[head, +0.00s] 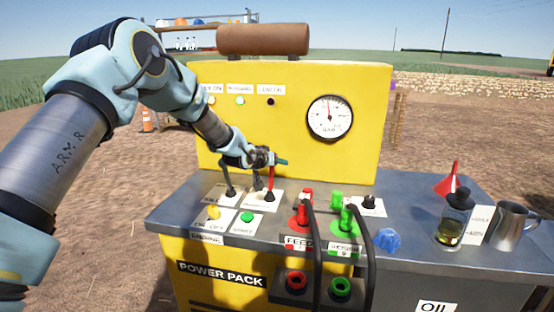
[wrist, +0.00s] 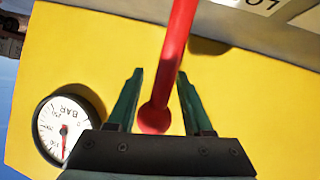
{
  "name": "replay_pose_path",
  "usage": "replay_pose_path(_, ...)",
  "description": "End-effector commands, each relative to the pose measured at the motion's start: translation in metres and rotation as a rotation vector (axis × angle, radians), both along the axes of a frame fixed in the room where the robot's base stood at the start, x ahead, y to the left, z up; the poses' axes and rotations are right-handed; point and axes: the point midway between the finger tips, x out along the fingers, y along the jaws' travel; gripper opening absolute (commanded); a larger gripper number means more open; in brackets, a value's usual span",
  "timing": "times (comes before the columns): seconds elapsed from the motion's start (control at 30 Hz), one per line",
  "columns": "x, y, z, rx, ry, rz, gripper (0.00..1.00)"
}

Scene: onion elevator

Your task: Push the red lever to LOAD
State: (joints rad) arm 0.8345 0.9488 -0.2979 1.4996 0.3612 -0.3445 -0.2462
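The red lever (head: 271,180) stands upright from a white plate on the grey bench top of the yellow power pack. In the wrist view, the red lever (wrist: 176,60) runs down from the top edge, and its round knob lies between my two green fingers. My gripper (head: 278,161) is at the lever's upper end in the head view. In the wrist view, my gripper (wrist: 160,95) is open, with a gap on each side of the lever. Lettering on a plate at the top right of the wrist view is cut off, and I cannot read LOAD.
A dark lever (head: 229,185) stands just left of the red one. Red feed couplings (head: 306,205) and green return couplings (head: 342,212) with black hoses rise at the right. The yellow panel with a pressure gauge (head: 330,117) stands close behind. A jar (head: 454,220) and metal mug (head: 512,226) are farther right.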

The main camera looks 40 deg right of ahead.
Motion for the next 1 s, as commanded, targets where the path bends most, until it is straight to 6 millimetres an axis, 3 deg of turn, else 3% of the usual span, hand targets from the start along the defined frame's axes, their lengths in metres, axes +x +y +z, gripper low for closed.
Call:
replay_pose_path(0.17, 0.001, -0.002, 0.006, -0.01, -0.004, 0.0, 0.71)
replay_pose_path(0.53, 0.0, 0.003, 0.013, -0.018, -0.008, 0.001, 0.71)
replay_pose_path(1.0, -0.02, 0.073, 0.046, -0.014, -0.007, 0.002, 0.71)
